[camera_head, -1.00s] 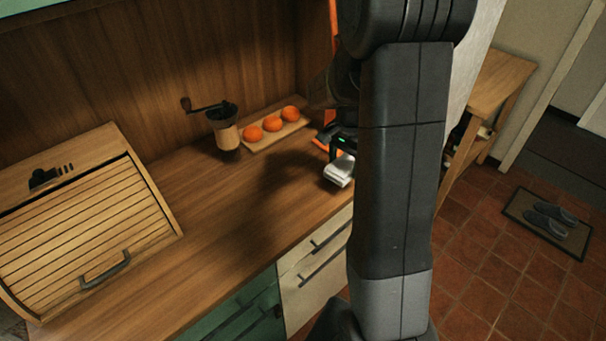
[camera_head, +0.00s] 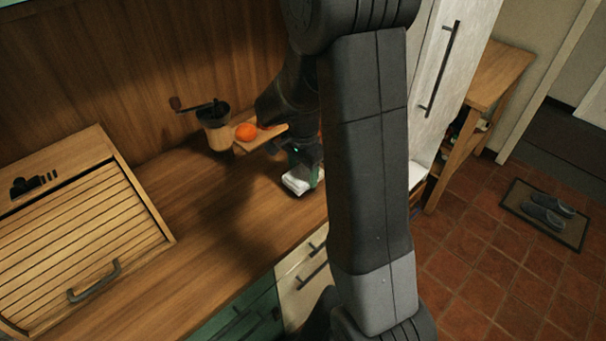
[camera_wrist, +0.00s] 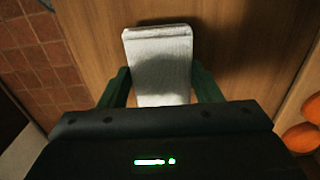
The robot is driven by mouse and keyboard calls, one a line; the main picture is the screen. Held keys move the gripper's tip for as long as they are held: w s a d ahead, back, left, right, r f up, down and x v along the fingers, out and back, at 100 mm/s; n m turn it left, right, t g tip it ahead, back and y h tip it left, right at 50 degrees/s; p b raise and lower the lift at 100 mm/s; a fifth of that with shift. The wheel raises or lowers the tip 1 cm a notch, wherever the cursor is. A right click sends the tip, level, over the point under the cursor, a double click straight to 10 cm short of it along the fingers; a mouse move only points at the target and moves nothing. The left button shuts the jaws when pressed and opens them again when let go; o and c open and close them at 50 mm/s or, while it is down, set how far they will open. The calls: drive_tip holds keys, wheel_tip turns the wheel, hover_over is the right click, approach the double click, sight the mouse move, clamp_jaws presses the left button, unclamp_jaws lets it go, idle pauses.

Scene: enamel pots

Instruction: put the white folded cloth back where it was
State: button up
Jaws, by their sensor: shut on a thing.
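The white folded cloth (camera_head: 297,184) is at my gripper (camera_head: 308,172), over the right part of the wooden counter in the head view. In the wrist view the cloth (camera_wrist: 160,62) lies between the two green fingers of my gripper (camera_wrist: 160,88), which are shut on it. Its far end sticks out beyond the fingertips. The cloth is on or just above the counter; I cannot tell which. My arm hides part of the counter to the right of it.
A coffee grinder (camera_head: 217,136) and a board (camera_head: 262,137) with an orange fruit (camera_head: 246,131) stand behind the cloth, partly hidden by my arm. A roll-top bread box (camera_head: 85,240) is at the left. The counter (camera_head: 225,225) between is clear.

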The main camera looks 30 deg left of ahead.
sight(303, 173)
drive_tip(key=shift+f, duration=0.85)
drive_tip(key=shift+f, duration=0.2)
drive_tip(key=o, duration=1.1)
wheel_tip(303, 173, up, 12)
drive_tip(key=shift+r, duration=0.2)
